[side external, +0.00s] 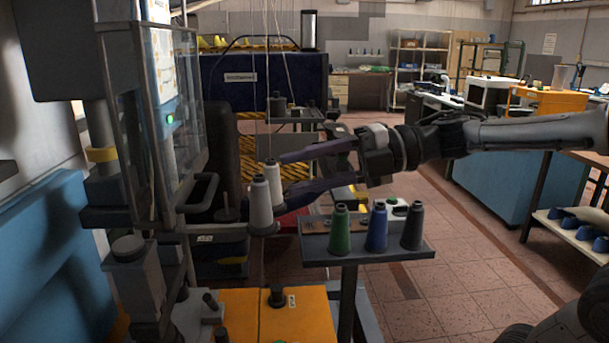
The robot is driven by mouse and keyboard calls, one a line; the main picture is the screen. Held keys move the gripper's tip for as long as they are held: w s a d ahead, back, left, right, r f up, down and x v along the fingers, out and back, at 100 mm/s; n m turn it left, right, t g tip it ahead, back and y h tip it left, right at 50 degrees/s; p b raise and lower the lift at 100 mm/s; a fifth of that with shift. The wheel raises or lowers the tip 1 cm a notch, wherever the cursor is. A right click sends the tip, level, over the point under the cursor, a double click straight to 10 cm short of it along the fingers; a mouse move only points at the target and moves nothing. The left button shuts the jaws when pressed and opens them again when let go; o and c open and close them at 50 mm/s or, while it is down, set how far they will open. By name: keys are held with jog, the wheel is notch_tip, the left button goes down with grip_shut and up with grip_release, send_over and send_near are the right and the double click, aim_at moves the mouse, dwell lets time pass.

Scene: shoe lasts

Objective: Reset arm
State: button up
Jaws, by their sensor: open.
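My gripper (285,172) reaches in from the right with its two long dark fingers pointing left. The fingers are spread apart, one above the other, and open. Two pale grey thread cones, a front one (261,207) and a rear one (272,180), stand at the fingertips on the machine's side. Whether the fingers touch these cones cannot be told from this view. No thing is visibly gripped. My arm extends to the right, above the floor.
A small grey stand (393,251) below my gripper holds a green cone (340,231), a blue cone (377,228) and a dark grey cone (412,228). A machine with a clear guard (180,110) stands left. Thin threads hang near the pale cones. Tiled floor (465,290) is free at right.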

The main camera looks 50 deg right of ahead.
notch_tip(320, 180, up, 6)
jog(key=s+d+m+t+h, duration=0.1)
jog(key=d+m+t+h, duration=0.15)
jog(key=m+t, duration=0.35)
jog(key=s+d+f+m+h, duration=0.1)
jog(key=d+f+m+h, duration=0.3)
jog(key=d+m+h, duration=0.55)
jog(key=s+a+f+m+g, duration=0.1)
jog(key=s+f+m+g, duration=0.4)
jog(key=f, duration=0.5)
jog(key=s+f+m+g+y, duration=0.1)
jog(key=s+f+m+g, duration=0.5)
jog(key=s+f, duration=0.3)
jog(key=shift+s+a+f, duration=0.25)
jog(key=shift+a+f, duration=0.15)
jog(key=shift+f, duration=0.25)
